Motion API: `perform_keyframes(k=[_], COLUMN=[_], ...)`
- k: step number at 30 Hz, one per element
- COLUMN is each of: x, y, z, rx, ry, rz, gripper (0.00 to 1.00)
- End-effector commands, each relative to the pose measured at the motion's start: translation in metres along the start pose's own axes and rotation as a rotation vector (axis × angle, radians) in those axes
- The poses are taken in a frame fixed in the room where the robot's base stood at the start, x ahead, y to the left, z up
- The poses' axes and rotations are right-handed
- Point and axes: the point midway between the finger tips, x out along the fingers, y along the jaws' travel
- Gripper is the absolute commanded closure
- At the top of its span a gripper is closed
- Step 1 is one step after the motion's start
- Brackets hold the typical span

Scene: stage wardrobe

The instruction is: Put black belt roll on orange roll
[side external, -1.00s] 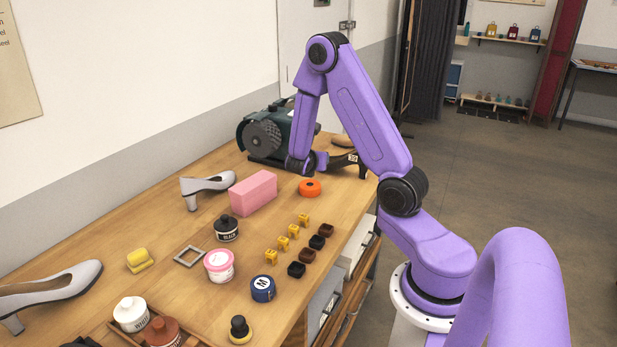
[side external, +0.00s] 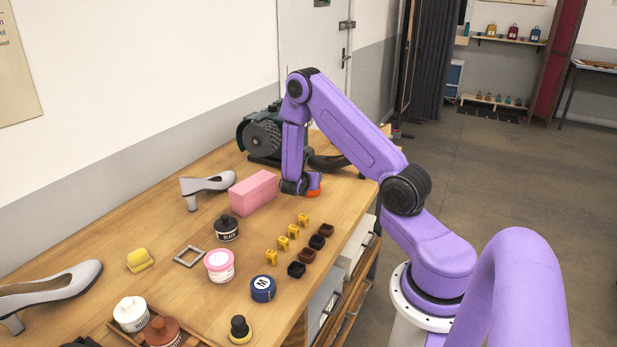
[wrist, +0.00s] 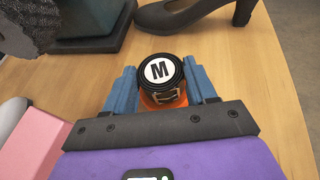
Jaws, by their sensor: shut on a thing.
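In the wrist view the black belt roll (wrist: 161,72), with a white M label on top, sits between the blue fingers of my gripper (wrist: 162,88). My gripper is shut on it. The orange roll (wrist: 152,104) shows just below the black roll and is mostly covered by it. In the side view the orange roll (side external: 314,184) stands on the bench beside my wrist, partly hidden. The black roll and fingertips are hidden there. I cannot tell whether the two rolls touch.
A pink block (side external: 254,193) stands close to the left of my gripper. A dark green machine (side external: 262,135) and a black shoe (side external: 330,162) are behind it. A blue roll marked with a letter (side external: 262,289), jars and several small yellow and dark pieces lie nearer the camera.

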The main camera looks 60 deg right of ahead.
Motion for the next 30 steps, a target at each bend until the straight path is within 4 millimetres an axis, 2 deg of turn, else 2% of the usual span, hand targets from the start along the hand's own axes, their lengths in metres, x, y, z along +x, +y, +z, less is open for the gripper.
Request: perform_keyframes(k=[9,10,12,23,26,30], x=[0.001,0.001,0.001,0.0,-0.01,-0.035], y=[0.0,0.0,0.0,0.0,0.002,0.002], z=[-0.003,-0.003,-0.002,0.0,0.001,0.0], rx=[-0.001,-0.001,0.0,0.001,-0.001,-0.003], ry=[0.0,0.0,0.0,0.0,0.0,0.0], rz=[0.0,0.0,0.001,0.001,0.005,0.006], gripper=[0.77,0.38,0.18,0.18,0.18,0.18])
